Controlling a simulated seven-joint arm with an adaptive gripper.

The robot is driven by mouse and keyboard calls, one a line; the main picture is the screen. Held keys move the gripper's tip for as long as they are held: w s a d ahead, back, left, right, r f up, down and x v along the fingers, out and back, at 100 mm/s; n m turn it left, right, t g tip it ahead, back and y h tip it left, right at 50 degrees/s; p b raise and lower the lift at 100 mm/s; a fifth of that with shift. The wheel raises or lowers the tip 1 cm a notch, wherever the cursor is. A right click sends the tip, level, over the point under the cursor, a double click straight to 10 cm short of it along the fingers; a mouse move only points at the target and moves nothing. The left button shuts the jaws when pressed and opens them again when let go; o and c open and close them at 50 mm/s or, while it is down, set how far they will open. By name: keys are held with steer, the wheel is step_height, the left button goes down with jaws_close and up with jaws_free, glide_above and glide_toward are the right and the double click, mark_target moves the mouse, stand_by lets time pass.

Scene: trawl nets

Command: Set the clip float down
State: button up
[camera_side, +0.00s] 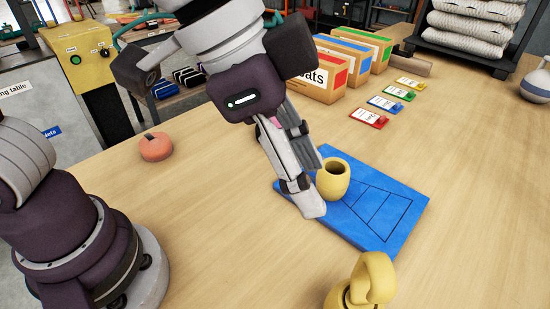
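A yellow, barrel-shaped float (334,182) with a dark round hole in its top stands upright at the left part of a blue mat (398,204) with dark lines; I take it for the clip float. Its base looks to be on or just above the mat. My gripper (318,186) points down at it from the upper left. One pale finger is at the float's near left side and overlaps its lower edge. The other finger goes down behind the float, its tip hidden. I cannot tell whether the fingers press on it.
An orange round float (156,147) with a slot lies at left. A yellow piece with a loop (371,280) stands at the front edge. The table right of the mat is clear.

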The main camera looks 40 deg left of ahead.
steer(key=s+a+f+n+t+y, duration=0.1)
steer(key=a+n, duration=0.9)
steer(key=a, duration=1)
steer(key=f+t+y, duration=0.1)
steer(key=y, duration=0.1)
steer(key=shift+s+f+y, duration=0.15)
steer(key=shift+f+y, duration=0.1)
steer(key=shift+y, duration=0.15)
steer(key=shift+a, duration=0.1)
